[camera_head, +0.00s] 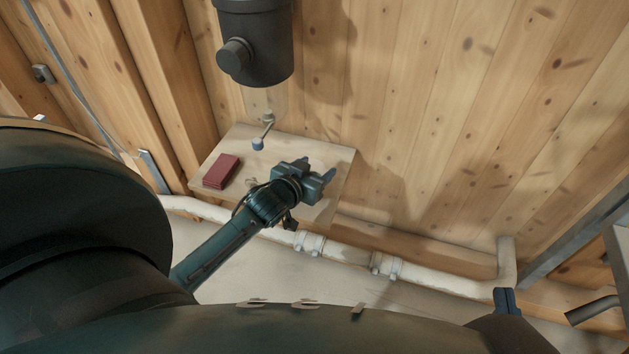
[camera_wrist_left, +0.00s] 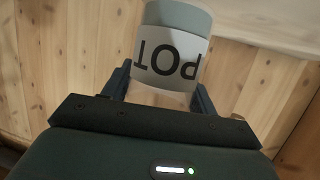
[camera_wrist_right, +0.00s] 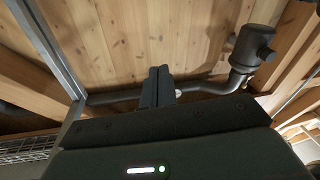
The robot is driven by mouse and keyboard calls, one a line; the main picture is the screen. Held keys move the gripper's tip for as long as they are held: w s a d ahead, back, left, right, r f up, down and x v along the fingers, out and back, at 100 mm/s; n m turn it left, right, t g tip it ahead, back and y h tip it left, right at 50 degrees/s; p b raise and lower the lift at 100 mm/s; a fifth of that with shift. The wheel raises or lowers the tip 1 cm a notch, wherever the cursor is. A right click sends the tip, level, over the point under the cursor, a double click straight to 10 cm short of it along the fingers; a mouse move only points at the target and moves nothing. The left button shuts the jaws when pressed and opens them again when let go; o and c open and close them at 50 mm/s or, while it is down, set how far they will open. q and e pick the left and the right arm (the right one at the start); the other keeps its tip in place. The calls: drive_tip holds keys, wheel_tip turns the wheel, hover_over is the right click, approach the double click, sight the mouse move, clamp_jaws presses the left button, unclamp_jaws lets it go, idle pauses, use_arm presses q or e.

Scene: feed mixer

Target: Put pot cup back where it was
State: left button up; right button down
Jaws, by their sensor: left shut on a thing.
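The pot cup (camera_wrist_left: 173,50) shows in the left wrist view as a pale blue-grey cup with a white band. The band carries the dark word POT, upside down in that picture. My left gripper (camera_head: 318,170) is shut on the cup, with one finger on each side of it. In the head view this gripper is over the right part of the small wooden shelf (camera_head: 237,140); I cannot make out the cup there. My right gripper (camera_head: 507,292) is shut and empty at the lower right; its fingers also show together in the right wrist view (camera_wrist_right: 157,86).
A dark red box (camera_head: 221,171) lies on the shelf's left part. A dark cylindrical hopper (camera_head: 256,45) hangs above the shelf, with a small lever (camera_head: 262,136) below it. A pale pipe (camera_head: 430,278) runs along the plank wall. A metal frame (camera_head: 575,243) stands at the right.

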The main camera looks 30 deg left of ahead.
use_arm(q)
wheel_tip(320, 180, down, 3)
drive_tip(key=shift+b, duration=0.6)
use_arm(e)
drive_tip(key=shift+s+a+y, duration=0.1)
drive_tip(key=shift+a+y, duration=0.2)
drive_tip(key=shift+y, duration=0.2)
use_arm(q)
drive_tip(key=shift+f, duration=0.1)
drive_tip(key=o, duration=1)
drive_tip(key=shift+o, duration=0.2)
drive_tip(key=shift+s+r, duration=0.1)
drive_tip(key=shift+r, duration=0.1)
drive_tip(key=p+v, duration=0.4)
drive_tip(key=v, duration=0.7)
drive_tip(key=shift+s, duration=0.35)
use_arm(e)
drive_tip(key=shift+d+f+m+g+h, duration=0.15)
drive_tip(key=shift+d+m+g+h, duration=0.55)
drive_tip(key=shift+h, duration=0.5)
